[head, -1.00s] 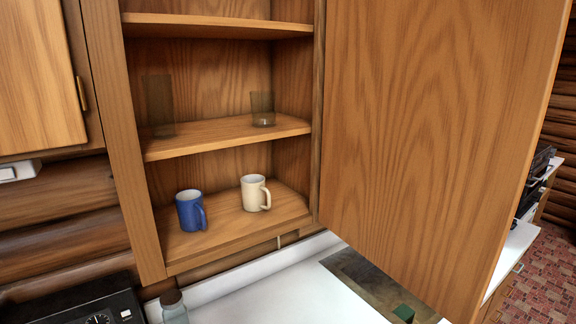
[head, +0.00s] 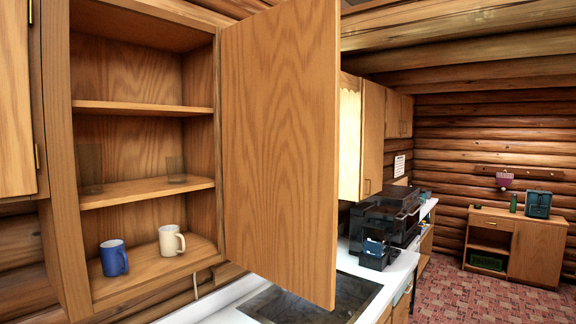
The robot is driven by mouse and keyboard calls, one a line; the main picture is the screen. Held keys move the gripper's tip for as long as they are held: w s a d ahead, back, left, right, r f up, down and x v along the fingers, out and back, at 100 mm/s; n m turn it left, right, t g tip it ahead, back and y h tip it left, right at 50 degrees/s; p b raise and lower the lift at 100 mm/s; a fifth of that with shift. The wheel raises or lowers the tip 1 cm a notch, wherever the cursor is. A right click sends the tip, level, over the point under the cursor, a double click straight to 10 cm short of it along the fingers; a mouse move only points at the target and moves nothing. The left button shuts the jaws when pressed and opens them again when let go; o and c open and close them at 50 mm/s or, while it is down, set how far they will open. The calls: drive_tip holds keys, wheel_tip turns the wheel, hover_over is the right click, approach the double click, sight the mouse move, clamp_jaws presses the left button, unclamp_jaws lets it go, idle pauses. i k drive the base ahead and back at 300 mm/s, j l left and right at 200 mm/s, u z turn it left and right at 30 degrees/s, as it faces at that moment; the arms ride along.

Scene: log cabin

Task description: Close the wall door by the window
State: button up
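An open wall cabinet (head: 60,190) hangs on the log wall at the left of the head view. Its wooden door (head: 280,140) stands swung wide open, hinged on the cabinet's right side and jutting out toward me. No handle shows on the face that I see. Inside the cabinet, a blue mug (head: 113,258) and a cream mug (head: 171,240) stand on the bottom shelf. Clear glasses (head: 175,168) stand on the middle shelf. My gripper is not in view. No window can be made out for certain.
A white counter with a dark sink (head: 335,296) lies below the door. A black coffee maker (head: 375,248) and a dark appliance (head: 385,215) stand farther along it. More wall cabinets (head: 372,140) hang beyond the door. Open red patterned floor (head: 460,305) lies at the right.

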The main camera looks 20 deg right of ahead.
sight(281, 77)
drive_tip(key=k+u, duration=0.15)
drive_tip(key=u, duration=0.3)
drive_tip(key=k+j+u, duration=0.1)
drive_tip(key=u, duration=0.35)
drive_tip(key=k+j+u, duration=0.15)
drive_tip(key=u, duration=0.3)
drive_tip(key=l+u, duration=0.4)
drive_tip(key=l, duration=0.75)
drive_tip(key=l+u, duration=0.4)
drive_tip(key=l, duration=0.7)
drive_tip(key=k+l, duration=0.1)
drive_tip(key=l, duration=1.15)
drive_tip(key=k+l, duration=0.15)
drive_tip(key=l, duration=0.5)
